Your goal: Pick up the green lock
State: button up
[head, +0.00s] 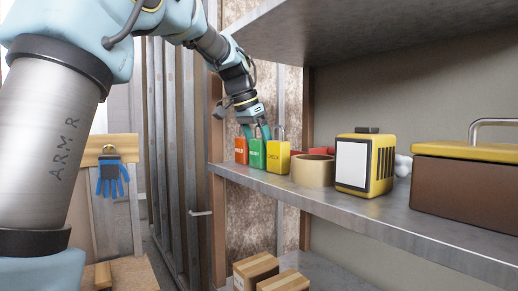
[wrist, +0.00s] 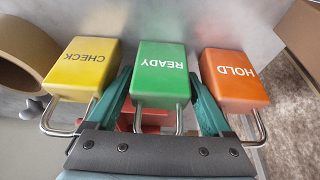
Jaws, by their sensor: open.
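The green lock (head: 257,154) stands on the metal shelf between an orange lock (head: 241,150) and a yellow lock (head: 278,157). In the wrist view the green lock (wrist: 162,72), marked READY, lies between the two fingers of my gripper (wrist: 160,110). The fingers sit in the gaps beside it, one toward the yellow CHECK lock (wrist: 82,68), one toward the orange HOLD lock (wrist: 234,80). My gripper (head: 257,132) is open around the green lock; whether a finger touches it I cannot tell. Its shackle is partly hidden by my gripper.
The metal shelf (head: 400,222) also holds a tape roll (head: 312,171), a yellow device (head: 365,163) and a brown case with a yellow lid (head: 465,185). Red items (head: 320,151) lie behind the tape roll. An upper shelf (head: 370,22) overhangs. A wooden post (head: 216,140) stands at the left.

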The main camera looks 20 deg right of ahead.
jog(key=shift+d+f, duration=0.15)
jog(key=shift+f, duration=0.35)
jog(key=c, duration=1.1)
jog(key=shift+r, duration=0.4)
jog(key=shift+a+r+b, duration=0.2)
jog(key=shift+r+b, duration=0.1)
jog(key=shift+b, duration=0.25)
jog(key=s+a+b, duration=0.1)
jog(key=a+b, duration=0.1)
jog(key=a, duration=0.3)
jog(key=s+a+b, duration=0.1)
jog(key=a+b, duration=0.1)
jog(key=a, duration=0.4)
jog(key=s+a+b, duration=0.1)
jog(key=a+b, duration=0.1)
jog(key=a, duration=0.4)
jog(key=shift+s+a, duration=0.15)
jog(key=shift+s, duration=0.05)
